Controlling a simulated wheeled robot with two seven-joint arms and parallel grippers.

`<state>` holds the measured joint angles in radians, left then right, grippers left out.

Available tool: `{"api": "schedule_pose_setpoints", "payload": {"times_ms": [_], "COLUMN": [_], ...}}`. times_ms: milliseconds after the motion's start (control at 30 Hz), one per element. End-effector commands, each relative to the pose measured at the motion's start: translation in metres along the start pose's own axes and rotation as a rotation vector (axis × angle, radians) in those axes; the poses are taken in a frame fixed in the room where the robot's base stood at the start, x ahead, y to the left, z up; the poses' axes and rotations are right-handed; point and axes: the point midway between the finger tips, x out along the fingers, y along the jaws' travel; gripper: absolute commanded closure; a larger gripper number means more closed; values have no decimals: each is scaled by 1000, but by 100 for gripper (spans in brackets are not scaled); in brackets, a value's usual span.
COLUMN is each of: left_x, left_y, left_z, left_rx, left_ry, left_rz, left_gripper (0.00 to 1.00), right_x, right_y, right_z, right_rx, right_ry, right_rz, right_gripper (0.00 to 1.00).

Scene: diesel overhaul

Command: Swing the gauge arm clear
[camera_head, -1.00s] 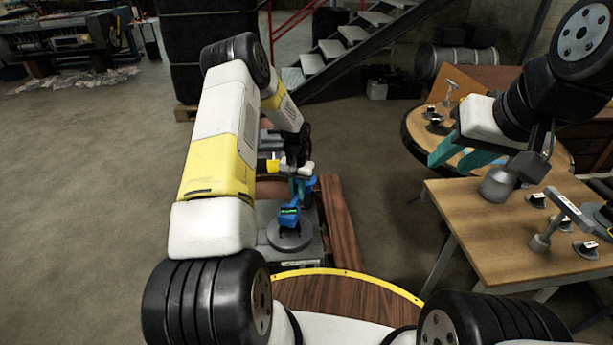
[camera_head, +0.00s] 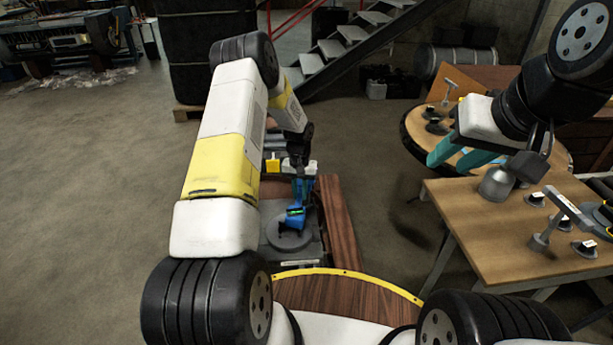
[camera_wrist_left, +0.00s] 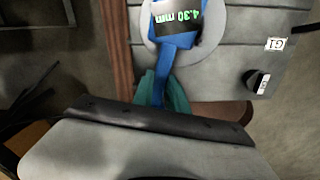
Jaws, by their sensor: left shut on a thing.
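The blue gauge arm (camera_head: 294,222) stands on a round grey base (camera_head: 288,241) on the grey machine at the centre. Its lit readout shows green digits. In the left wrist view the gauge arm (camera_wrist_left: 178,45) reads 4.30 mm, over a pale round disc. My left gripper (camera_wrist_left: 162,92) has its teal fingers on either side of the blue arm and is shut on it. In the head view my left gripper (camera_head: 301,187) is small and partly hidden by the wrist. My right gripper (camera_head: 461,158) is open and empty, its teal fingers apart above the right tables.
A wooden table (camera_head: 455,205) at the right bears a grey T-shaped tool (camera_head: 548,232) and several small black-topped parts. A round table (camera_head: 412,125) stands behind it. A brown plank (camera_head: 340,225) lies right of the machine. The floor at left is clear.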

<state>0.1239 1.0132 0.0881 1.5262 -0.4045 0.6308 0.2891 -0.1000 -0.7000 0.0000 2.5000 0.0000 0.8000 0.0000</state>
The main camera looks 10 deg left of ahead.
Motion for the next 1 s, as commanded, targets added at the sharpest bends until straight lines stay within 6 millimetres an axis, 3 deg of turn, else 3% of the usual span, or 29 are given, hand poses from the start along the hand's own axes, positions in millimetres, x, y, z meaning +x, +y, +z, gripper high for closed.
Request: {"api": "schedule_pose_setpoints", "payload": {"times_ms": [467, 1000], "left_x": [0, 0], "left_y": [37, 69], "left_z": [-8, -36], "left_rx": [-435, -950], "left_ry": [1, 2], "left_rz": [-2, -1], "left_gripper": [100, 100], "right_x": [0, 0], "right_y": [0, 0], "right_z": [0, 0], "right_rx": [0, 0], "right_ry": [0, 0], "right_rz": [0, 0], "right_gripper": [64, 64]}}
